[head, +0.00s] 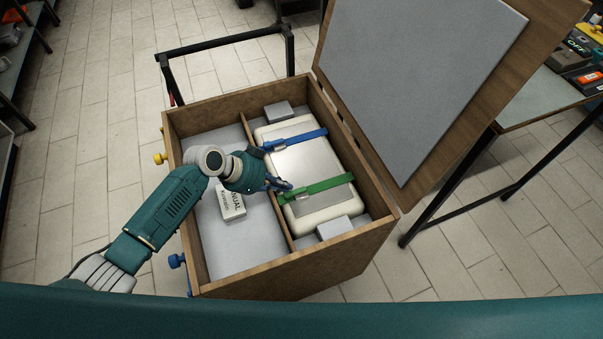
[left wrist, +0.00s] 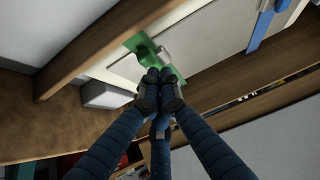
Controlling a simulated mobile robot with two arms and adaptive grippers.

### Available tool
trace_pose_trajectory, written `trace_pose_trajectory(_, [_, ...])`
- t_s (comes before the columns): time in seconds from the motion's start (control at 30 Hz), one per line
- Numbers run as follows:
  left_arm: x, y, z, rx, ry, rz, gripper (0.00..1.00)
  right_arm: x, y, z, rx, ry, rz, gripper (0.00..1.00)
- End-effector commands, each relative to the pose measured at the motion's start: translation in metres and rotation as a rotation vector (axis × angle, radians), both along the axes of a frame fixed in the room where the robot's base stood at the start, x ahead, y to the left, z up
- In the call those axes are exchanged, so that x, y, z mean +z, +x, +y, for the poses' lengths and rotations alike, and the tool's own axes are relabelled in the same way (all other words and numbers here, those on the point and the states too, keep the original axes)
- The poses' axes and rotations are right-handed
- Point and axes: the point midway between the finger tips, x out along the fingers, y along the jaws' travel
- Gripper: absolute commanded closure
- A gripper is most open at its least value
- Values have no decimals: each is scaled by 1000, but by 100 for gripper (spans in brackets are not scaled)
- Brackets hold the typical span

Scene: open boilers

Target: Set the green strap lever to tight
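A pale box-shaped unit (head: 310,160) lies in the right compartment of an open wooden crate, with a blue strap (head: 295,139) and a green strap (head: 322,188) across it. The green strap's metal lever (head: 300,192) sits at the strap's left end. My left gripper (head: 284,185) is right beside this lever. In the left wrist view my left gripper (left wrist: 160,76) has its fingertips together just below the green strap (left wrist: 140,45) and the metal lever (left wrist: 163,54). I see nothing clearly held; contact with the lever cannot be told. My right gripper is not in view.
The crate (head: 290,268) has its lid (head: 420,80) raised at the right. A divider (head: 283,226) runs close to the gripper. A table (head: 548,100) with tools stands at the far right.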

Motion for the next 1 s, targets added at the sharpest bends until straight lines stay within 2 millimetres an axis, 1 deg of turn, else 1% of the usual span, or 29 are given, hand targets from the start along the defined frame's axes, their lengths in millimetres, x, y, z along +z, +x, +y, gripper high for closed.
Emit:
trace_pose_trajectory(0.07, [0, 0, -1, -1, 0, 1, 100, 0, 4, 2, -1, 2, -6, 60])
trace_pose_trajectory(0.17, [0, 1, -3, -1, 0, 1, 100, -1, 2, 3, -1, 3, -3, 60])
trace_pose_trajectory(0.43, [0, 5, -14, -1, 1, 1, 100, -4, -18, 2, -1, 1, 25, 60])
trace_pose_trajectory(0.77, [1, 6, -15, -1, 1, 1, 100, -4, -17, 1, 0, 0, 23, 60])
trace_pose_trajectory(0.87, [5, 6, -16, 0, 0, 0, 100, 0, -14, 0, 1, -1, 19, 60])
trace_pose_trajectory(1.0, [23, 6, -21, 1, -1, 0, 100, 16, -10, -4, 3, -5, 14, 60])
